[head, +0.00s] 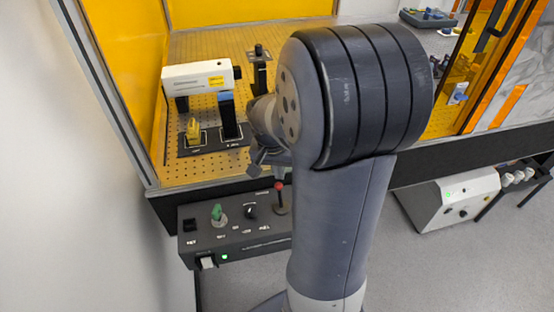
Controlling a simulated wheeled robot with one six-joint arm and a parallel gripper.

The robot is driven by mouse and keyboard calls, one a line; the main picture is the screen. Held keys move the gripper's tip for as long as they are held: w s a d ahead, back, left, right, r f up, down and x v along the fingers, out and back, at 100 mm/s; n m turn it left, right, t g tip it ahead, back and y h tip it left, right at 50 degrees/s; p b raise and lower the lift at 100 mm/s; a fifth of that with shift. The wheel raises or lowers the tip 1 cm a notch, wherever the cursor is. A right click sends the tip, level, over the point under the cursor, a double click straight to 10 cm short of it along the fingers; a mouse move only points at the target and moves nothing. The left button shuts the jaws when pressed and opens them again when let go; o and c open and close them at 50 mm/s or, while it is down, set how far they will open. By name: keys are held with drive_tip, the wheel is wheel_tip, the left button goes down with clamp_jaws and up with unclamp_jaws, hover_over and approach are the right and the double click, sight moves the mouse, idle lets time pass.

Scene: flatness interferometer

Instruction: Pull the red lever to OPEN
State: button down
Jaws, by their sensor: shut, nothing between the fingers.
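The red lever (279,187) has a round red knob on a stem. It stands upright at the right of the black control box (240,238), close to my arm. The labels near it are too small to read. My gripper (257,161) is partly hidden behind my own arm. It is above the control box, up and to the left of the red knob, and appears apart from it. Its fingers look shut and empty.
A white wall is at left.

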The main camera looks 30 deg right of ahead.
drive_tip(key=shift+d+f, duration=0.1)
drive_tip(key=shift+f, duration=0.75)
drive_tip(key=shift+b, duration=0.35)
drive_tip(key=shift+s+r, duration=0.15)
